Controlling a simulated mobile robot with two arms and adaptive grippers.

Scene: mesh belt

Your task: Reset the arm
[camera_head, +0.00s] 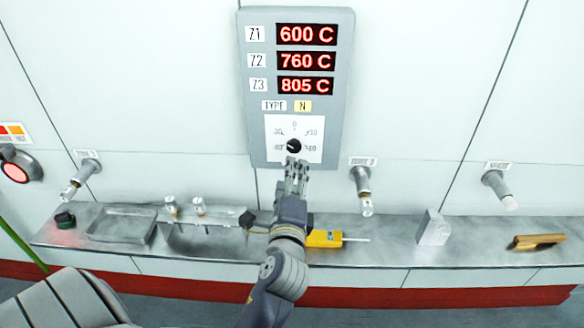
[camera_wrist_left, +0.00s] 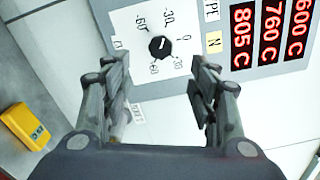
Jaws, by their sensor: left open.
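My left gripper (camera_head: 295,168) is just below the black knob (camera_head: 293,146) on the grey control panel (camera_head: 257,130). In the left wrist view, its two fingers (camera_wrist_left: 160,78) are spread apart with nothing between them. There the knob (camera_wrist_left: 160,47) lies beyond the fingertips, apart from them, inside a white dial marked from -60 to 60. The exact knob setting is too small to tell. My right gripper is in neither view.
A metal shelf (camera_head: 390,236) runs below the panel. It holds a metal tray (camera_head: 122,224), a yellow meter (camera_head: 322,239) with a probe, a white block (camera_head: 434,228) and a wooden-backed brush (camera_head: 537,241). Metal fittings (camera_head: 361,186) stick out from the wall. The panel displays read 600, 760 and 805 C.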

